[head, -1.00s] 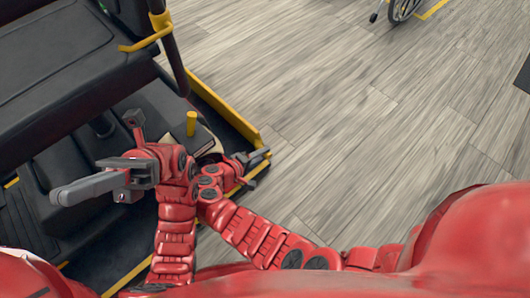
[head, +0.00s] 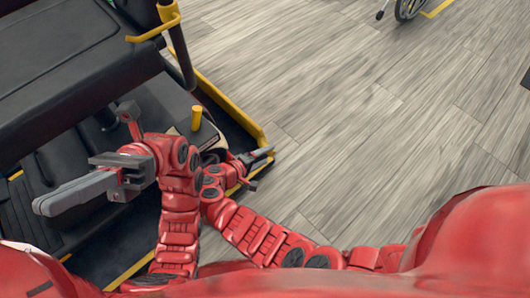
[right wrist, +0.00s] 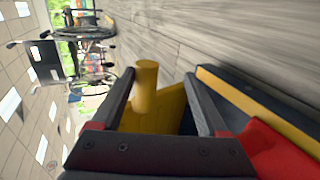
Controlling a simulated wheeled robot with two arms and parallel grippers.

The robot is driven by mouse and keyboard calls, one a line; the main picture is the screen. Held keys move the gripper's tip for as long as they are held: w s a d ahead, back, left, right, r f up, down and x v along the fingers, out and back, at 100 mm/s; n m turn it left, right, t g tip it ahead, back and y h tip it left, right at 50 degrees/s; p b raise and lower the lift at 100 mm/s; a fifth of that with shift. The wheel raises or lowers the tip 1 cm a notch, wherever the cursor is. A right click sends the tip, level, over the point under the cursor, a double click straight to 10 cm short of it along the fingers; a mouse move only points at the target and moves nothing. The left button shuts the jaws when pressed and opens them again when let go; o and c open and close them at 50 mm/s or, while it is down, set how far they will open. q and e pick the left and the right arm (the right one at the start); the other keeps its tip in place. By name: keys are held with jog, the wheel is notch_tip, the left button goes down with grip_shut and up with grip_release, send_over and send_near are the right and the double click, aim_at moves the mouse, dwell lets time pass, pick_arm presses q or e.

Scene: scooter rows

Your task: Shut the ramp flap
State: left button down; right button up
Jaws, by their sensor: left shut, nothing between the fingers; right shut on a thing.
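A dark panel with a yellow edge (head: 232,112), which looks like the ramp flap, runs along the right side of the black vehicle. My right gripper (head: 258,168) is at this yellow edge, near its front corner. In the right wrist view, my right gripper's fingers (right wrist: 157,82) stand on either side of a yellow plate (right wrist: 160,118) and are shut on it. A short yellow post (head: 196,118) stands left of my right gripper; it also shows in the right wrist view (right wrist: 146,85). My left gripper (head: 45,205) is shut and empty, pointing left over the vehicle's dark floor.
A black seat (head: 60,60) and a yellow-wrapped rail (head: 167,20) are at the upper left. A wheelchair wheel (head: 410,8) shows at the top; wheelchairs (right wrist: 85,32) also show in the right wrist view.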

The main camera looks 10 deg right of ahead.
jog(key=shift+w+r, duration=0.15)
dwell(0.7)
pick_arm(q)
jog(key=shift+w, duration=0.15)
